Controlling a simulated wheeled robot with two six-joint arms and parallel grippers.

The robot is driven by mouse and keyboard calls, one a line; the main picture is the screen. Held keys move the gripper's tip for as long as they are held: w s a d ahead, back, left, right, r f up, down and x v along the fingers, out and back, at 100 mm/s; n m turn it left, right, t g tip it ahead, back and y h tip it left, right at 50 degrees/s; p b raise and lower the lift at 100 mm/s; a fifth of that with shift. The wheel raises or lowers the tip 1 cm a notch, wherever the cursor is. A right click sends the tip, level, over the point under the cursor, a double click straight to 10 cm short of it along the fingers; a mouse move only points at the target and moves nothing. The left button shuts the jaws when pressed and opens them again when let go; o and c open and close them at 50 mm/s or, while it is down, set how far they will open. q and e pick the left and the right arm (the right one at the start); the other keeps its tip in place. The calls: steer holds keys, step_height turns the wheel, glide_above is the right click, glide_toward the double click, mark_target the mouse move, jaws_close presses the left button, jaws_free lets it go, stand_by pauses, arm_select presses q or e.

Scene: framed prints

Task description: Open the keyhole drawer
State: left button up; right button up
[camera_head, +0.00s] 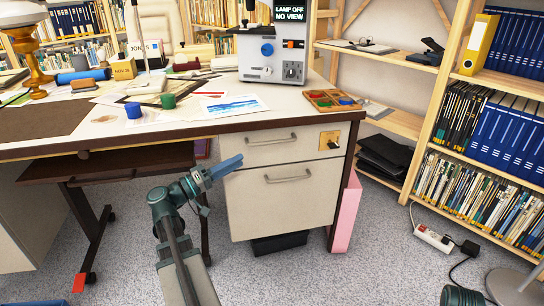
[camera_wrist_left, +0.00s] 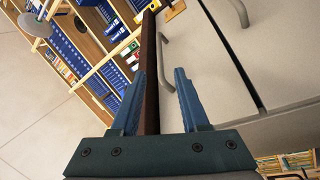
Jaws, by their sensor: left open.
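The keyhole drawer (camera_head: 300,151) is the pale upper drawer under the desktop's right end, and it looks closed. It has a grey bar handle (camera_head: 272,140) and a brass keyhole plate (camera_head: 329,140) at its right. My left gripper (camera_head: 230,164) is open and empty, left of and below the handle, near the cabinet's left edge. In the left wrist view, the open fingers (camera_wrist_left: 160,74) point along the dark desk edge, with the handle (camera_wrist_left: 165,45) beyond them and apart from them. My right gripper does not show.
A lower drawer (camera_head: 285,205) with its own handle sits below. The desktop (camera_head: 60,130) overhangs, carrying papers, paint pots and a machine (camera_head: 272,50). A pink board (camera_head: 346,213) stands at the cabinet's right. Bookshelves (camera_head: 470,150) fill the right.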

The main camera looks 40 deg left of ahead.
mark_target(272, 142)
arm_select(q)
steer(key=p+x, duration=0.3)
steer(key=x, duration=1)
steer(key=shift+w+a+r, duration=0.1)
steer(key=shift+w+r, duration=0.05)
steer(key=shift+w, duration=0.1)
jaws_close()
stand_by(1.1)
